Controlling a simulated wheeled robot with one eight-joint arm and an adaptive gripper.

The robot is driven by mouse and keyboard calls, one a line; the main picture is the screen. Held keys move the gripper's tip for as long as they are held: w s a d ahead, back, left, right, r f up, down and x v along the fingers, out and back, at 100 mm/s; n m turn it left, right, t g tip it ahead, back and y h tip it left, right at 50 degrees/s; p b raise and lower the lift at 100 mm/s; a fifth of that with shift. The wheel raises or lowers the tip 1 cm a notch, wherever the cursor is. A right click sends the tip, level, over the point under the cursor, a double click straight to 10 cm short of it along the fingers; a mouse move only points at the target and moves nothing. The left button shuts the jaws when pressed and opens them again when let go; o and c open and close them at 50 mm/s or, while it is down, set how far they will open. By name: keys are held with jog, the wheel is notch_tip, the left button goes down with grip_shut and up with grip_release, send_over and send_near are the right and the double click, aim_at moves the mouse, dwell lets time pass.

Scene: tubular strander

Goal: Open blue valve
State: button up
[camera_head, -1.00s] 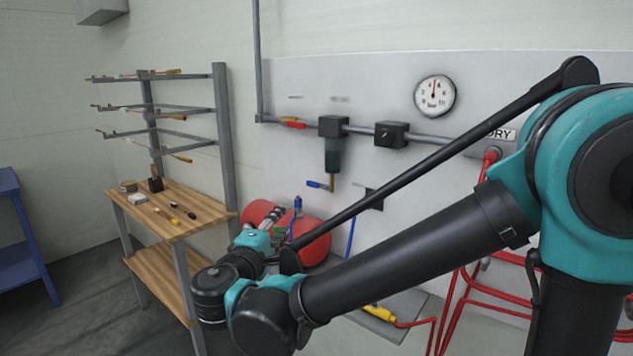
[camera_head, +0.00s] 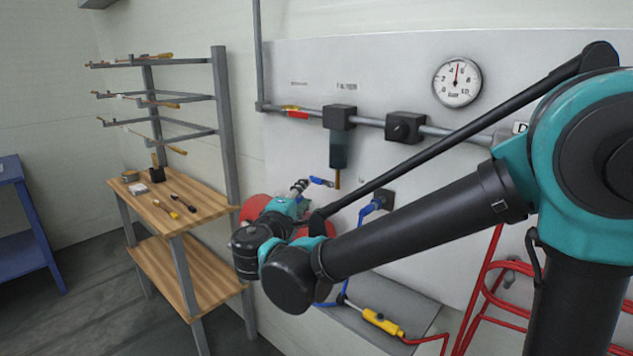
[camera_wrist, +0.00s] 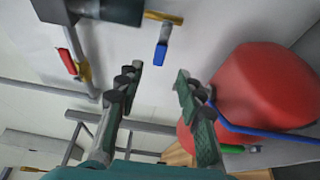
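The blue valve (camera_head: 321,181) has a small blue lever on a brass body, at the bottom of the dark filter unit on the wall panel. In the wrist view the blue lever (camera_wrist: 161,54) is just beyond the fingertips, roughly centred between them. My gripper (camera_wrist: 158,78) is open and empty, with its two fingers apart on either side of the lever's line. No contact with the lever shows. In the head view my gripper (camera_head: 302,185) is just left of the lever, and its fingers are small there.
A red-handled valve (camera_head: 297,114) sits on the pipe above left. A red tank (camera_wrist: 262,90) is close to the right finger. A wooden bench (camera_head: 172,204) and tool rack stand left. A gauge (camera_head: 457,82), a blue hose (camera_head: 370,208) and a yellow tool (camera_head: 383,322) are further right.

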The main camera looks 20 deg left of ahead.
aim_at(316, 181)
jog(key=w, duration=1)
jog(key=shift+w, duration=0.1)
jog(key=shift+c, duration=0.5)
grip_shut()
